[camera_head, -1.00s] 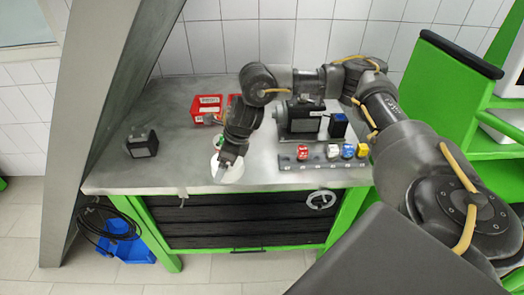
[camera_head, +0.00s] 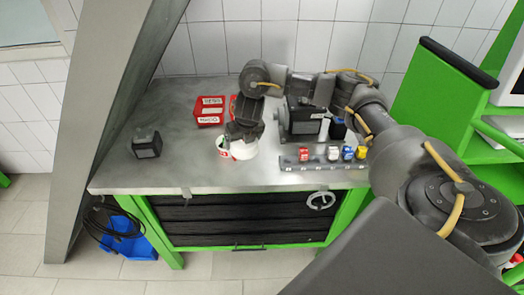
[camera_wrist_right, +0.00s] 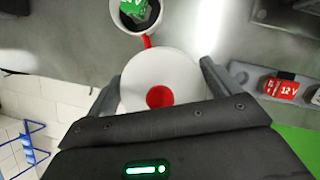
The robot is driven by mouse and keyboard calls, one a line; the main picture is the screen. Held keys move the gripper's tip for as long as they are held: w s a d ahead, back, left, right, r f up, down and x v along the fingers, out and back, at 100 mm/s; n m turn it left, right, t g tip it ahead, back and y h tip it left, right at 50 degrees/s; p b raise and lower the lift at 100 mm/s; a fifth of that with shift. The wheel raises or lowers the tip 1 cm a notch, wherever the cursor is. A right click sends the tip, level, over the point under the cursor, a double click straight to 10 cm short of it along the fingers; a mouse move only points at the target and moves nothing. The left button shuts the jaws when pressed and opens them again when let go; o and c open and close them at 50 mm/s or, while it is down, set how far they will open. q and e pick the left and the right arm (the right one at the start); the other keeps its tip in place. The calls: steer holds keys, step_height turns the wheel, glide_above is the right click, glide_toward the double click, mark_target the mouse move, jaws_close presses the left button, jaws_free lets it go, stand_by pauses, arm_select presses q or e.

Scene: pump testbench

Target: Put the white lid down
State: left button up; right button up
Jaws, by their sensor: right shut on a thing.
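The white lid (camera_wrist_right: 180,62) is round with a red centre. In the right wrist view it sits between the two fingers of my right gripper (camera_wrist_right: 160,75), which is shut on it. In the head view my right gripper (camera_head: 240,138) is low over the grey bench, and the lid (camera_head: 246,152) shows partly below it. A white container with red parts (camera_wrist_right: 121,28) is just beyond the lid and holds a green block (camera_wrist_right: 138,10). Whether the lid touches the bench is hidden. My left gripper is out of view.
Red labelled bins (camera_head: 208,112) stand behind. A rail with coloured blocks (camera_head: 325,163) lies to the right, before a dark pump unit (camera_head: 300,118). A small black device (camera_head: 146,145) stands at the left; the grey bench top (camera_head: 185,165) between is clear.

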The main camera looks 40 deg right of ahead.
steer(key=b, duration=0.4)
glide_above(260, 154)
steer(key=s+a, duration=0.2)
steer(key=f, duration=0.7)
steer(key=shift+w+d, duration=0.15)
steer(key=shift+d, duration=0.1)
steer(key=shift+d+f, duration=0.15)
steer(key=shift+d, duration=0.25)
steer(key=shift+d+f, duration=0.15)
steer(key=shift+f, duration=0.2)
steer(key=shift+f+p, duration=0.4)
steer(key=shift+f, duration=1)
steer(key=o, duration=0.6)
steer(key=shift+f, duration=0.1)
